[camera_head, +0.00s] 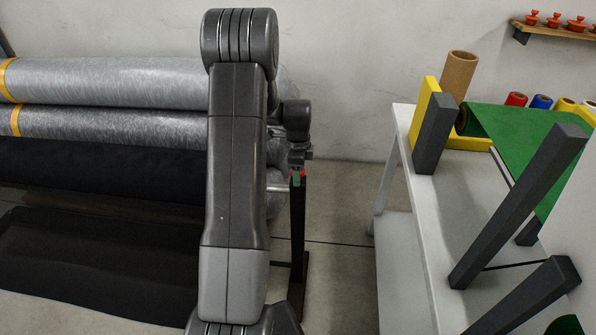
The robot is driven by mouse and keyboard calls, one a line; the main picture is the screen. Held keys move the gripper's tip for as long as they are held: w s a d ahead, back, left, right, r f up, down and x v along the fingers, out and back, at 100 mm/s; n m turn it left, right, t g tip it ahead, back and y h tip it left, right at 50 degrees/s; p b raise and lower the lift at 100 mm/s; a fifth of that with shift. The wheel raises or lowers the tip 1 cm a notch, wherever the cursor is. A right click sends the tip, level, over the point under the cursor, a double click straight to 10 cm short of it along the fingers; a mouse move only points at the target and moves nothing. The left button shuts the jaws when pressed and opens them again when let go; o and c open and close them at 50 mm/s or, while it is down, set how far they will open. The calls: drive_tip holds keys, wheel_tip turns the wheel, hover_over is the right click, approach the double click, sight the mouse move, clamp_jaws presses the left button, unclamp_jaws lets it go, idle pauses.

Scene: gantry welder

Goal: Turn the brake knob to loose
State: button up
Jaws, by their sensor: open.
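A dark upright post (298,225) stands on the floor just right of my arm. Its top carries a small red and green marking (299,176). My gripper (299,158) is small in the view, pointing down right at the top of this post, with its jaws open. The brake knob cannot be made out clearly; my gripper and wrist cover that spot. Whether the jaws touch it, and which way it is turned, I cannot tell.
Large grey rolls (110,80) and a black roll (100,170) lie at the left, with dark sheet on the floor. A white table (432,235) with dark grey beams and green fabric (525,140) stands right. Open floor (340,255) lies between.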

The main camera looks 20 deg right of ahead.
drive_tip(key=c, duration=0.8)
drive_tip(key=shift+c, duration=0.2)
